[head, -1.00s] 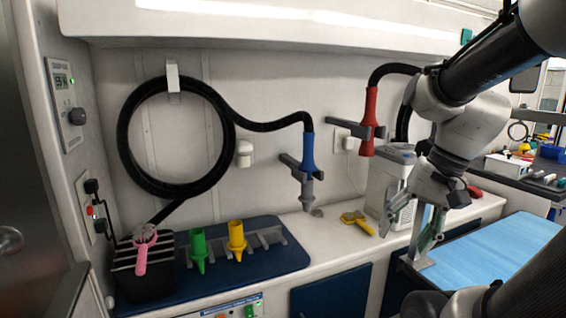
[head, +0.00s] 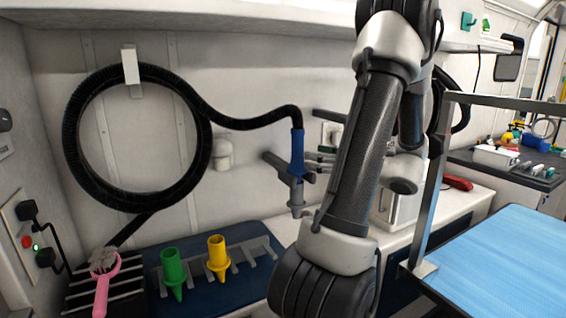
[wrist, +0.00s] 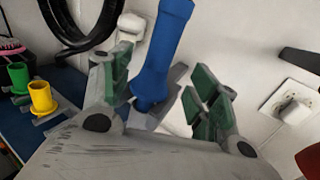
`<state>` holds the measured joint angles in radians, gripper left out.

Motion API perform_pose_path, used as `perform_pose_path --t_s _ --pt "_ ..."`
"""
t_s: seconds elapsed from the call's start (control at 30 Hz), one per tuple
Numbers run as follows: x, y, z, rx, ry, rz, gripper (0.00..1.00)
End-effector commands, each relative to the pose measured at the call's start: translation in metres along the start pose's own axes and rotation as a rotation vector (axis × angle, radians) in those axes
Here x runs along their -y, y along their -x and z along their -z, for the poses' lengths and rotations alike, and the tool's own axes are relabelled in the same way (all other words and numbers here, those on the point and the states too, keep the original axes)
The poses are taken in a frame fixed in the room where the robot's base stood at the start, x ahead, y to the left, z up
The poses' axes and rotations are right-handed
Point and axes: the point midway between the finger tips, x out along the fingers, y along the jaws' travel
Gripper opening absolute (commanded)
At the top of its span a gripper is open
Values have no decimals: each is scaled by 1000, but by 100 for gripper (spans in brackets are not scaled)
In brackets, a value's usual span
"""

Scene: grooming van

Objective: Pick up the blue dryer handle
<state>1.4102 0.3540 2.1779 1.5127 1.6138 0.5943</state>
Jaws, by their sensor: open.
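The blue dryer handle (head: 297,152) hangs upright in a grey wall holder (head: 276,162), with a black hose running from its top and a grey nozzle below. In the wrist view the blue handle (wrist: 160,50) stands between the green-padded fingers of my gripper (wrist: 160,95), which are open on either side of it. I cannot tell whether either finger touches it. In the head view my arm covers most of my gripper; only part of it shows just right of the handle.
A coiled black hose (head: 75,140) hangs on the wall at left. Green (head: 173,268) and yellow (head: 218,255) nozzles stand in a rack on a blue mat, near a pink brush (head: 104,285). A metal post (head: 432,190) and blue table (head: 500,260) are at right.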

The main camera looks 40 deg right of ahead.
Motion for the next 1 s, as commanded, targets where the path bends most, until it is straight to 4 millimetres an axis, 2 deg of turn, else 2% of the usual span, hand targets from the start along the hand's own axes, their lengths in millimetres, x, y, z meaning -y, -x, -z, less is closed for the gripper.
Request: perform_pose_path --t_s 0.5,0.77,0.87,1.0 --pt "-1 -70 0 -2 3 -2 61" --pt "-1 -74 0 -2 3 0 61" --pt "-1 -74 0 -2 3 0 46" --pt "-1 -74 0 -2 3 0 20"
